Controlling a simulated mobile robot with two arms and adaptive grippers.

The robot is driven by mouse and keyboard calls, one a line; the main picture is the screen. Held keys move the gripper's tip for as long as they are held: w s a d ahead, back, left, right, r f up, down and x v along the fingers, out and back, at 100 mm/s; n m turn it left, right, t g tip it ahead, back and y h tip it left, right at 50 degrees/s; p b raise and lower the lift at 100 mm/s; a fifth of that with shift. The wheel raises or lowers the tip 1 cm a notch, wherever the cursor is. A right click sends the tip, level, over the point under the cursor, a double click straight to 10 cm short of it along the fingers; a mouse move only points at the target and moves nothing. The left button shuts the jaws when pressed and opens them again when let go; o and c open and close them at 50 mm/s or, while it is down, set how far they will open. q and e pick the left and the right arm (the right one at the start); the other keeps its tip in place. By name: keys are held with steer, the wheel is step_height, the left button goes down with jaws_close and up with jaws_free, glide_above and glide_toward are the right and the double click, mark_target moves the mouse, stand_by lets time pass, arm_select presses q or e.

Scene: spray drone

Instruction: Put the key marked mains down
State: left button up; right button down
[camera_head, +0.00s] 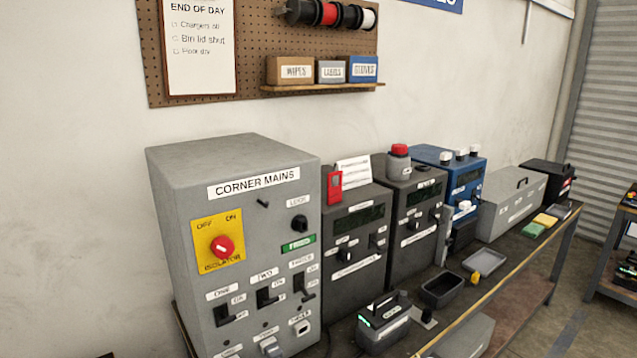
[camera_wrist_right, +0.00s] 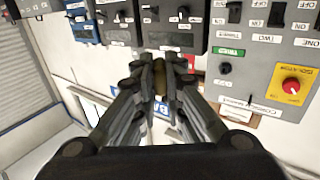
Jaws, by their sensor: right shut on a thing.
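Neither gripper shows in the head view. The grey corner mains box (camera_head: 235,170) stands at the left of the bench, with a yellow isolator plate (camera_head: 207,230) and red knob, and a round black lock (camera_head: 299,223) above a green label. The box also shows, upside down, in the wrist view (camera_wrist_right: 265,70).
Two dark charger units (camera_head: 355,260) stand right of the mains box, then a blue unit (camera_head: 460,175) and a long grey box (camera_head: 512,205). A battery pack (camera_head: 384,325), black tray (camera_head: 442,290) and grey tray (camera_head: 485,262) crowd the bench front. A pegboard shelf (camera_head: 325,88) hangs above.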

steer(key=s+d+f+h, duration=0.1)
steer(key=s+f, duration=0.2)
steer(key=s, duration=0.6)
steer(key=shift+s+d+f+m, duration=0.2)
steer(key=shift+s+d+m, duration=0.1)
steer(key=w+a+r+n+g+y, duration=0.2)
steer(key=w+a+n+g+y, duration=0.2)
steer(key=a+n+y, duration=0.2)
steer(key=w+a+r+n+g+y, duration=0.3)
steer(key=w+a+n+g+y, duration=0.1)
steer(key=a+y, duration=0.5)
steer(key=shift+a+n+g+y, duration=0.4)
steer(key=shift+a+n+g, duration=0.5)
steer(key=shift+n, duration=0.3)
steer(key=shift+n+g+y, duration=0.3)
steer(key=shift+n+g, duration=0.1)
